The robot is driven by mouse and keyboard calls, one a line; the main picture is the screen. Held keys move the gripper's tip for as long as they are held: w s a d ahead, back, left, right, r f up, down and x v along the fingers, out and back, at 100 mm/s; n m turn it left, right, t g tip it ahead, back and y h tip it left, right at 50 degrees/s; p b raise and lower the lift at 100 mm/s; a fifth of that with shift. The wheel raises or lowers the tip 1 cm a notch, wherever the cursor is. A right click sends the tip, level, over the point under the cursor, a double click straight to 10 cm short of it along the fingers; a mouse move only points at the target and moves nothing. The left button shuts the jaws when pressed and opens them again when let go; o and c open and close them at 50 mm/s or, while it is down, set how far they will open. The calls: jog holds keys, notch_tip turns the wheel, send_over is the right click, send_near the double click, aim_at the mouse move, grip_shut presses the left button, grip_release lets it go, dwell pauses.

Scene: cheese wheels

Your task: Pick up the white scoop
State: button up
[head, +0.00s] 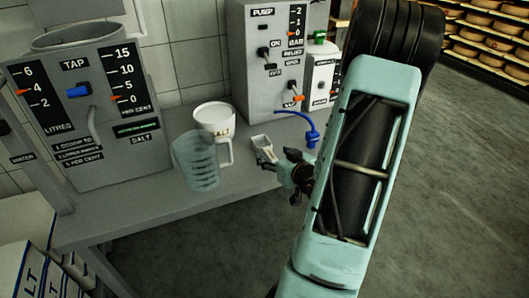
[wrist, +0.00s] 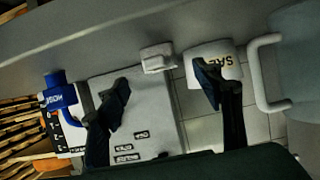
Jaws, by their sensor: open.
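The small white scoop (head: 263,149) lies on the grey bench, right of the white salt tub (head: 213,112). In the wrist view the scoop (wrist: 157,58) shows between and just beyond my two spread fingers. My gripper (head: 288,172) is open and empty, close to the right of the scoop in the head view. In the wrist view my gripper (wrist: 163,82) has one dark finger on each side of the scoop's position, with the right finger overlapping the salt tub (wrist: 208,50). I cannot tell whether either finger touches anything.
A clear measuring jug (head: 196,164) stands in front of the tub. A blue curved hose (head: 308,127) is behind my gripper. A grey pump box (head: 268,65) and a tap panel (head: 85,120) stand on the bench (head: 150,212). Cheese shelves (head: 490,45) are far right.

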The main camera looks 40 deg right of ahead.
aim_at(265, 149)
jog(key=b+x, duration=0.2)
jog(key=x, duration=0.6)
jog(key=shift+d+f, duration=0.1)
jog(key=shift+f, duration=0.15)
jog(key=c, duration=1.2)
